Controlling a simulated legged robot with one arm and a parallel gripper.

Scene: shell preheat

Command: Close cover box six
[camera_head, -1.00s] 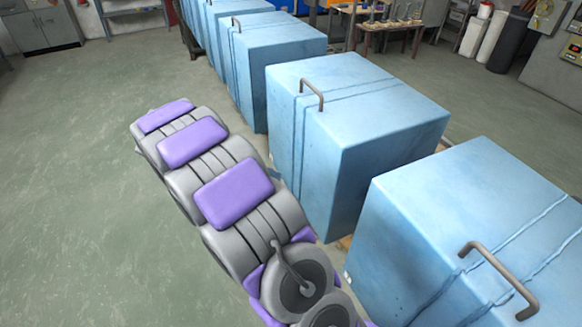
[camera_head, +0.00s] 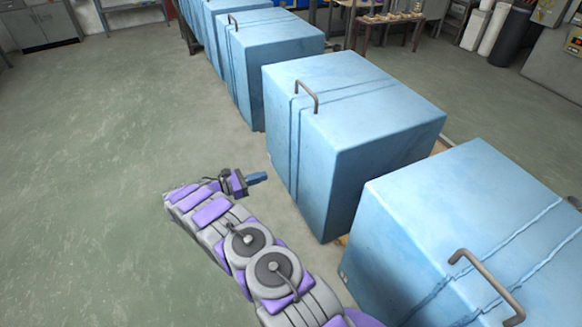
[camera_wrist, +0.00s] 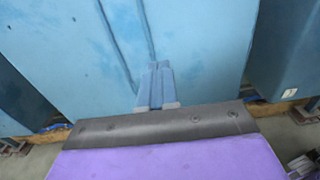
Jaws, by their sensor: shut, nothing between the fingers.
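A row of light blue cover boxes runs from the near right to the far left in the head view. The nearest box (camera_head: 450,215), the middle box (camera_head: 350,110) and a farther box (camera_head: 270,55) each carry a bent handle on top. I see no numbers, so I cannot tell which is box six. My gripper (camera_head: 258,178) is shut and empty, low in front of the middle box's left face. In the wrist view my gripper (camera_wrist: 156,85) points at a blue box face (camera_wrist: 75,60) with vertical ridges. I cannot tell whether it touches.
The middle handle (camera_head: 308,93) and nearest handle (camera_head: 488,280) stand up from the tops. Green floor (camera_head: 90,180) is clear to the left. A wooden table (camera_head: 390,20) with small items and upright rolls (camera_head: 490,30) stand at the back right.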

